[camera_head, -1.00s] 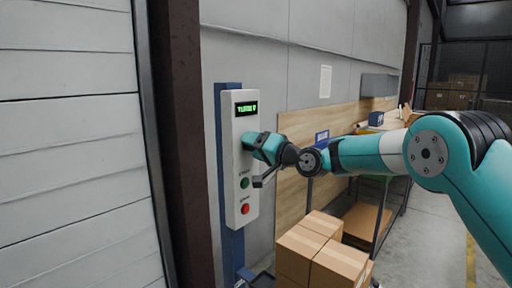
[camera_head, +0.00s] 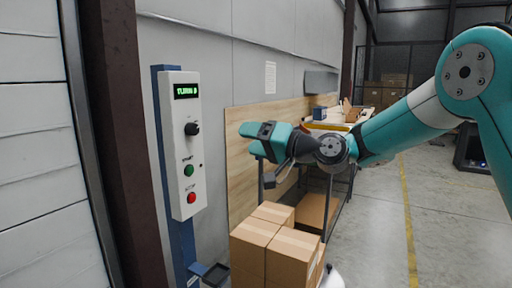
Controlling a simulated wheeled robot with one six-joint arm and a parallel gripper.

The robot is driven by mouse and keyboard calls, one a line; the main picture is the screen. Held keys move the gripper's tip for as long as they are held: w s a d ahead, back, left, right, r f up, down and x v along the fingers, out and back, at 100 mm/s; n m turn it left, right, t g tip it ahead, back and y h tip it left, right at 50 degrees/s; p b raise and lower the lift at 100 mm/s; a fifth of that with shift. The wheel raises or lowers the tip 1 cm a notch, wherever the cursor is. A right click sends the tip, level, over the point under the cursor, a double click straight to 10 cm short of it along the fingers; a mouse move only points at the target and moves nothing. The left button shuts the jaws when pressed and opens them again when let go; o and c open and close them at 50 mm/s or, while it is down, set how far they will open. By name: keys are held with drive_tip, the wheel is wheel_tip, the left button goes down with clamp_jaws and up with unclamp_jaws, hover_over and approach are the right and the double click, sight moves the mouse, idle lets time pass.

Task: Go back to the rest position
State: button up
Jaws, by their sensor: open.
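My gripper (camera_head: 247,140) is held in the air to the right of a grey control panel (camera_head: 182,140), apart from it, with its fingers toward the panel. It looks empty. The panel has a green lit display (camera_head: 187,91), a black knob (camera_head: 192,129), a green button (camera_head: 188,170) and a red button (camera_head: 191,198). The display text is too small to read surely. My teal arm reaches in from the right side of the picture.
Stacked cardboard boxes (camera_head: 257,240) stand below my gripper. A workbench (camera_head: 335,124) with items on it stands behind the arm. A dark red column (camera_head: 120,150) stands left of the panel. Open floor (camera_head: 440,220) with a yellow line lies at the right.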

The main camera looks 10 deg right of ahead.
drive_tip(key=shift+s+d, duration=0.2)
drive_tip(key=shift+d, duration=0.05)
drive_tip(key=s+a+n+g+h+p, duration=0.2)
drive_tip(key=s+a+n+g, duration=0.15)
drive_tip(key=s, duration=0.55)
drive_tip(key=s+d+f+g+h, duration=0.2)
drive_tip(key=s+d+h, duration=0.1)
drive_tip(key=s, duration=0.6)
drive_tip(key=s+d+f+n+g+h+p, duration=0.1)
drive_tip(key=s+d+f+g+h, duration=0.2)
drive_tip(key=s, duration=0.6)
drive_tip(key=s+d+f+n+g+h+p, duration=0.1)
drive_tip(key=s+d+f+g+h, duration=0.1)
drive_tip(key=s, duration=0.7)
drive_tip(key=shift+d+f+h, duration=0.4)
drive_tip(key=shift+d+f, duration=0.35)
drive_tip(key=shift+d, duration=0.15)
drive_tip(key=shift+n+g, duration=0.25)
